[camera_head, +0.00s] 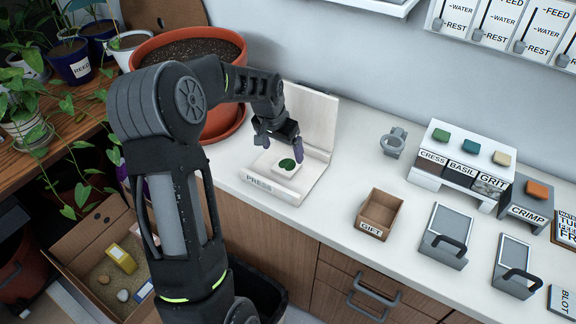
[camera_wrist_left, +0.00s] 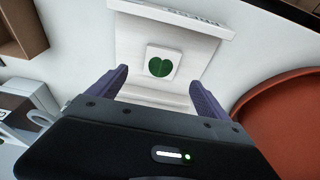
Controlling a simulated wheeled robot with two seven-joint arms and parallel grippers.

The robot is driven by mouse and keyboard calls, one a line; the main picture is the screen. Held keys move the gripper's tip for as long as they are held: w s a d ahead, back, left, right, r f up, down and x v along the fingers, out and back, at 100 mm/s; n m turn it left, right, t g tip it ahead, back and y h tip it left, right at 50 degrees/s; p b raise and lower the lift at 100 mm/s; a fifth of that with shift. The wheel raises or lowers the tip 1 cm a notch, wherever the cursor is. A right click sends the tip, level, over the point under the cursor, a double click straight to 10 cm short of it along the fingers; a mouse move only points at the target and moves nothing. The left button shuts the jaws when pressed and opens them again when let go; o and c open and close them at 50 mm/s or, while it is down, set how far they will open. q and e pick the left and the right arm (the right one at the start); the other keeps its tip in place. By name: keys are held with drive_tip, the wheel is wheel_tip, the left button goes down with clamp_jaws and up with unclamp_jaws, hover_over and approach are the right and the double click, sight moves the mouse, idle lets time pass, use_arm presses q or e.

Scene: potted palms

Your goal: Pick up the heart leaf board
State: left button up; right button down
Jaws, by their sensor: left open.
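The heart leaf board (camera_head: 286,166) is a small white square with a dark green heart-shaped leaf on it. It lies on the white base of the open press (camera_head: 258,181). In the left wrist view the board (camera_wrist_left: 151,70) sits ahead of the jaws, roughly centred between them. My left gripper (camera_head: 278,150) is open and empty, just above and behind the board in the head view. Its two purple fingers (camera_wrist_left: 160,88) are apart in the wrist view, with a gap between them and the board. My right gripper does not show.
The press's upright panel (camera_head: 311,117) stands behind the board. A large terracotta pot (camera_head: 226,52) is close on the left. A small GIFT box (camera_head: 380,211) and a grey ring-shaped holder (camera_head: 393,142) are to the right. The counter between press and box is clear.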

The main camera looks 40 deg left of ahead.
sight(286, 166)
use_arm(q)
drive_tip(key=shift+x, duration=1.35)
drive_tip(key=shift+w+f+p, duration=0.1)
drive_tip(key=shift+f+p, duration=0.1)
drive_tip(key=shift+p, duration=0.15)
drive_tip(key=shift+p+x, duration=0.75)
drive_tip(key=shift+x, duration=1.65)
drive_tip(key=shift+a, duration=0.1)
drive_tip(key=c, duration=1.5)
drive_tip(key=shift+o, duration=0.2)
